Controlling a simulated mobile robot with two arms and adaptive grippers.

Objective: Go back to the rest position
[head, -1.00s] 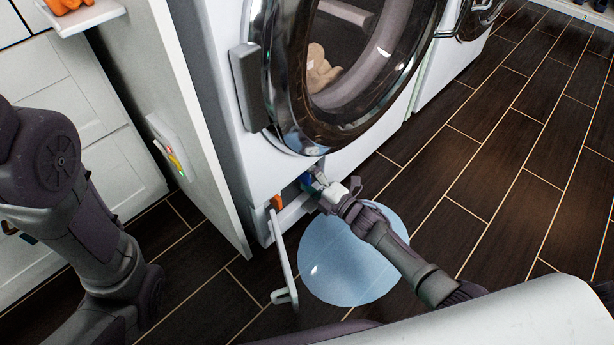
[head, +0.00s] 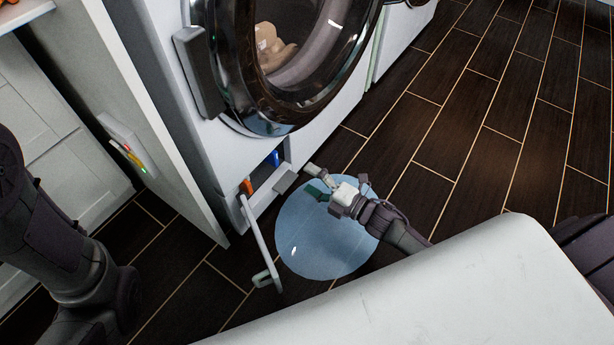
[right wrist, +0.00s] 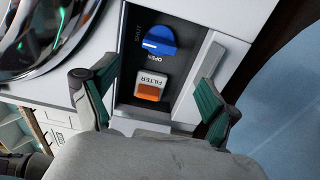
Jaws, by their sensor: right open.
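My right gripper (head: 316,181) is open and empty, above the floor just in front of the washer's low compartment. Its two green-padded fingers stand apart in the right wrist view, with nothing between them. Beyond them in the compartment are a blue knob (right wrist: 160,41) between the marks SHUT and OPEN and a white and orange filter cap (right wrist: 150,87) marked FILTER. Both also show small in the head view, the knob (head: 275,158) and the cap (head: 246,187). My left arm is at the left edge of the head view; its gripper is out of view.
The front-loading washer (head: 232,150) has a round glass door (head: 300,60) with a tan thing behind it. A thin white flap (head: 257,238) sticks out by the compartment. A pale blue puddle (head: 325,245) lies under my right gripper. Dark floor (head: 470,150) is clear at right.

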